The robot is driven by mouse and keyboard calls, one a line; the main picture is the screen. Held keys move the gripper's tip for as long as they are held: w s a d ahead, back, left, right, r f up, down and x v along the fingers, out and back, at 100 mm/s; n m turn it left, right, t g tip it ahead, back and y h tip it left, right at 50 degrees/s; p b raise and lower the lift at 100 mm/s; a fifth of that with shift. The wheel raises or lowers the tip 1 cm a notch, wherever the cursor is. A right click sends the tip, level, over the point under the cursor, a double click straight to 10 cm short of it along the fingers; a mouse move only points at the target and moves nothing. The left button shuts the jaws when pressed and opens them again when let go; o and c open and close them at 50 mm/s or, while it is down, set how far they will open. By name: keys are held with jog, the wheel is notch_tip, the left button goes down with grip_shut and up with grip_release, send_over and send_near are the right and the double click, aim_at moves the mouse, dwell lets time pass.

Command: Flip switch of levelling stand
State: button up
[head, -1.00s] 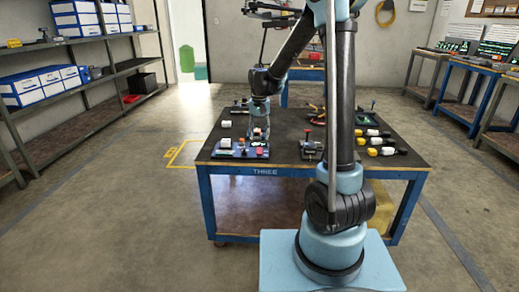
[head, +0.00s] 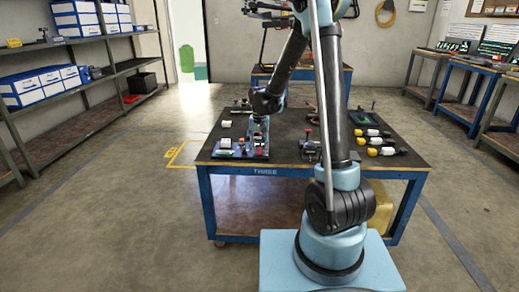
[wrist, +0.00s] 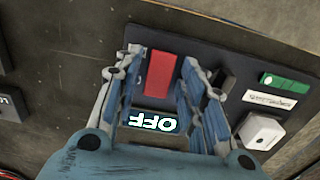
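The levelling stand (head: 229,154) is a dark box at the front left of the table top. In the wrist view its dark panel (wrist: 222,62) carries a red switch (wrist: 160,74) and a lit label reading OFF (wrist: 153,122), which appears upside down. My gripper (wrist: 161,58) is open, with one finger on each side of the red switch. The switch sits between the fingers, and I cannot tell whether either finger touches it. In the head view my gripper (head: 259,140) points down over the right part of the stand and hides some of its panel.
The blue-framed table (head: 300,171) also holds a device with a red-topped lever (head: 308,144) and several yellow-and-white bottles (head: 375,142) at right. Shelves stand at left.

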aim_at(260, 148)
grip_shut()
jog(key=shift+w+g, duration=0.2)
jog(key=shift+g, duration=0.6)
jog(key=shift+o, duration=2.2)
grip_release()
notch_tip(260, 148, up, 12)
jog(key=w, duration=0.1)
jog(key=shift+w, duration=0.35)
